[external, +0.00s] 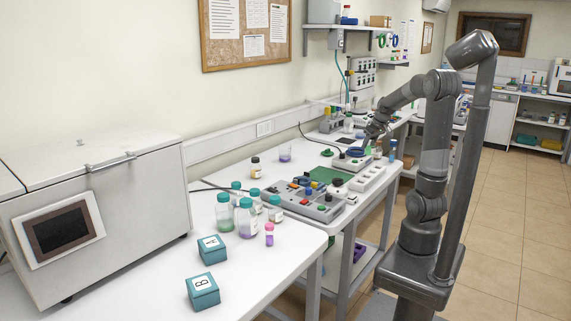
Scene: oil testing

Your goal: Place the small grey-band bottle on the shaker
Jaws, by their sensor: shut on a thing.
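My gripper (366,143) is far along the bench, pointing down at its right side. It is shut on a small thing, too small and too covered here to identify. A low grey and blue device (347,162), which may be the shaker, stands just below and left of the gripper. I cannot tell whether the held thing touches it. No grey band can be made out on any bottle. Several teal-capped bottles (246,218) stand on the near bench, with a small pink-capped bottle (269,235) in front and a dark-capped bottle (255,168) behind.
A grey control panel with knobs (325,212) and a white rack (367,180) lie nearer than the gripper. A blue bottle (392,149) stands right of it. Teal boxes A (213,254) and B (204,296) are at the front. Bare bench lies between bottles and freezer (150,215).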

